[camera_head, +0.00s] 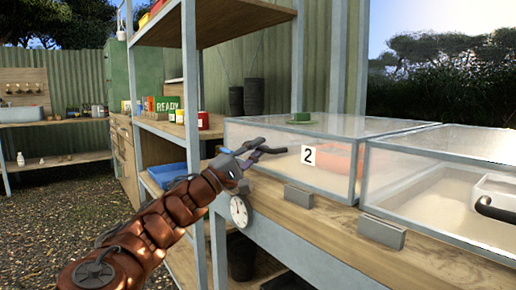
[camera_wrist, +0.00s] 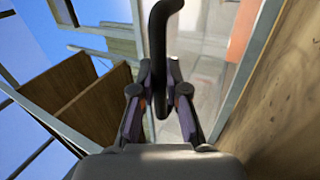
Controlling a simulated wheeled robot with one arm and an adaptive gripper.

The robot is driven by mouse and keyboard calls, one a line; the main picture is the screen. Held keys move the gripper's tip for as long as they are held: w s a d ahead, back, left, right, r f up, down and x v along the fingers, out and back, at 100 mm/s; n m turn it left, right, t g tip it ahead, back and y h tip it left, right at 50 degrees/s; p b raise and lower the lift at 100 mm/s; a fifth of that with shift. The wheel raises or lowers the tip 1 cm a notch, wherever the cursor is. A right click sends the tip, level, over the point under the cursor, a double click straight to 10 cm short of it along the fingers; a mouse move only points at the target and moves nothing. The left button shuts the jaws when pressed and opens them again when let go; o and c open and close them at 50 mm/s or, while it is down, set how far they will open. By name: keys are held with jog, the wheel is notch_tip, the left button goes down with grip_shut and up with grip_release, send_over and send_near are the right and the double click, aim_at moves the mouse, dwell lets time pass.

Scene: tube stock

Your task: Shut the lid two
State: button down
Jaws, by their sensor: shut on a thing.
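The glass tank marked 2 (camera_head: 340,178) stands on the wooden bench, with an orange-red thing inside. Its clear lid (camera_head: 345,126) looks level on top in the head view; whether a gap remains at its edge I cannot tell. A green block (camera_head: 301,117) sits on top toward the back. My gripper (camera_head: 252,157) is at the tank's front left, left of the number label. It is shut on a black bar handle (camera_head: 272,150). In the wrist view the handle (camera_wrist: 159,45) runs between my fingers (camera_wrist: 160,100) and bends right at its top. Its attachment is unclear.
A second clear tank (camera_head: 440,190) stands close on the right, with a white container (camera_head: 495,195) inside. Grey blocks (camera_head: 380,231) sit on the bench's front edge (camera_head: 330,235). A round dial (camera_head: 239,210) hangs below. Shelves with jars (camera_head: 203,121) stand left.

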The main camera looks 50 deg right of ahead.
jog(key=c, duration=1.4)
grip_release()
jog(key=shift+d+f, duration=0.2)
jog(key=shift+f, duration=0.3)
jog(key=shift+c, duration=0.2)
jog(key=shift+r, duration=0.15)
jog(key=v, duration=1.2)
jog(key=shift+a+r, duration=0.1)
jog(key=shift+r, duration=0.1)
